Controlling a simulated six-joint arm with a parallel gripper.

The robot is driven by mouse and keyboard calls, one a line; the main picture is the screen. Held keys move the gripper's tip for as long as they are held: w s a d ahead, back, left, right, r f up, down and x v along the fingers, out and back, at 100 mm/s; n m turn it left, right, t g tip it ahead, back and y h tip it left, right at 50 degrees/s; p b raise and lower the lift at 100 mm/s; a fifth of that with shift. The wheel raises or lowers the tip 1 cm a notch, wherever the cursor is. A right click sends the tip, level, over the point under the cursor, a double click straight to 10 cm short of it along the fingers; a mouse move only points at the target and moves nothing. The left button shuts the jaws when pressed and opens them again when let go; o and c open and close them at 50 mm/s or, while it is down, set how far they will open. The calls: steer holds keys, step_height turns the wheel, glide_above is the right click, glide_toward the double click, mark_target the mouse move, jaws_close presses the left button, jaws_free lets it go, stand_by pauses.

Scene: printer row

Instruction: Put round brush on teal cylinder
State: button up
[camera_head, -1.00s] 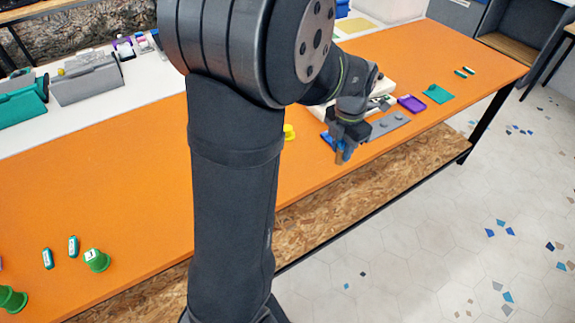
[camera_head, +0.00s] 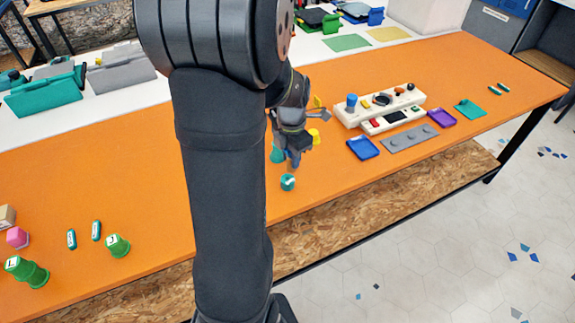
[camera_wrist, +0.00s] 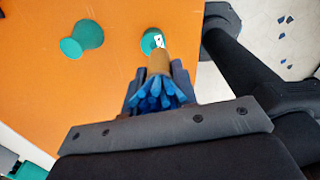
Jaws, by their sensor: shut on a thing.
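My gripper (camera_head: 294,156) is shut on the round brush in the wrist view. The brush has blue bristles (camera_wrist: 155,93) between the fingers and a tan handle (camera_wrist: 160,61) pointing away from my palm. The teal cylinder (camera_head: 288,182), with a white label on top, stands near the front edge of the orange table. It also shows in the wrist view (camera_wrist: 148,41), where the handle end overlaps its right part. My gripper is above and slightly behind it in the head view; the gap between handle and cylinder cannot be judged.
A flared teal piece (camera_head: 277,154) stands close behind my gripper, with a yellow piece (camera_head: 314,136) to the right. A blue tray (camera_head: 363,147), grey plate (camera_head: 409,139) and white console (camera_head: 352,117) lie farther right. Green pieces (camera_head: 117,246) stand at left. Orange tabletop (camera_head: 325,180) is free around the cylinder.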

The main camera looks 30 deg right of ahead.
mark_target(288, 165)
steer(key=shift+w+a+f, duration=0.3)
steer(key=shift+w+f, duration=0.1)
steer(key=shift+w, duration=0.2)
steer(key=shift+f, duration=2)
steer(key=shift+f, duration=0.1)
steer(key=o, duration=1)
step_height(288, 165, up, 12)
steer(key=shift+r, duration=0.15)
